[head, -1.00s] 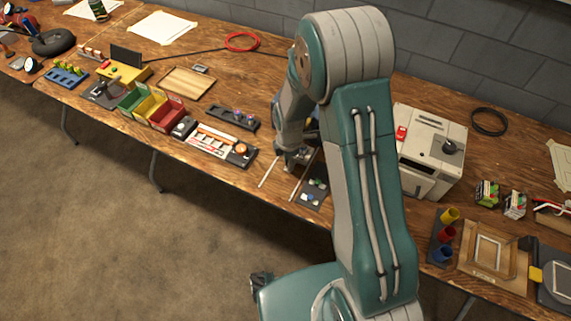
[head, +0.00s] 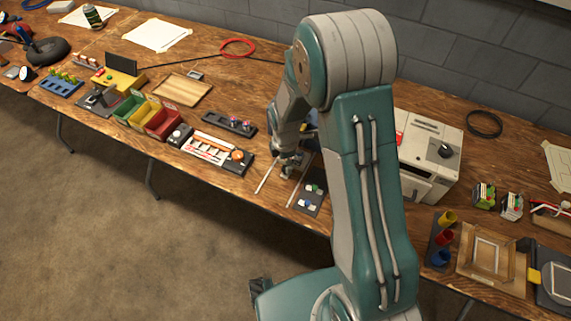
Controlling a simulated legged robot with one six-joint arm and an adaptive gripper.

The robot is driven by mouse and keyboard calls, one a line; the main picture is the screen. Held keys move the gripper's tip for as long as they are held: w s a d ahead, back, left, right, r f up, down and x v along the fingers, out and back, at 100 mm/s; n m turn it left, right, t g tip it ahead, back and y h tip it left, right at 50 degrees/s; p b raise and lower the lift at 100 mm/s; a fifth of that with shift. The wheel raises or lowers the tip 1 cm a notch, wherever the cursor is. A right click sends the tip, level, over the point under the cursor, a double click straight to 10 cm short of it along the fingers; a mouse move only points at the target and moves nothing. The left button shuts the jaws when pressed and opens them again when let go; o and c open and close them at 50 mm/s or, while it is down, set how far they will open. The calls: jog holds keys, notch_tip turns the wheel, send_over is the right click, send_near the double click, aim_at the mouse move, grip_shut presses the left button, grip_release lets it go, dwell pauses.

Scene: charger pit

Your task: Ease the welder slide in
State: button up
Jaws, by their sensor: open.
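My gripper (head: 288,171) is open and low over the front part of the table, pointing down between two pale thin rails (head: 267,176). The arm and gripper cover much of what lies behind and between the rails. No part is clearly recognisable as the welder slide. A pale grey box with a black knob and a dark front slot (head: 430,152) stands to the right, partly hidden by my arm; it may be the welder. I cannot tell whether the gripper touches anything.
A dark plate with small blocks (head: 311,197) lies just right of the rails. Green, yellow and red bins (head: 160,124) stand farther left. Coloured cups (head: 446,236) stand at right.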

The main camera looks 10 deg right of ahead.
notch_tip(320, 180, up, 10)
jog(key=shift+d, duration=0.2)
dwell(0.5)
jog(key=shift+r, duration=0.1)
dwell(0.3)
jog(key=s+d+r+m+t, duration=0.1)
jog(key=s+r+m, duration=0.4)
jog(key=r, duration=0.2)
jog(key=s+d+r+m+t, duration=0.1)
jog(key=s+r+m+t, duration=0.1)
jog(key=s+r+m, duration=0.45)
jog(key=s+d+r+m+t, duration=0.1)
jog(key=s+r+m+t, duration=0.1)
jog(key=s+r+m, duration=0.4)
jog(key=s+m, duration=0.2)
jog(key=s, duration=0.2)
jog(key=shift+d+r+t, duration=0.3)
jog(key=shift+d+r, duration=0.05)
jog(key=shift+r, duration=0.05)
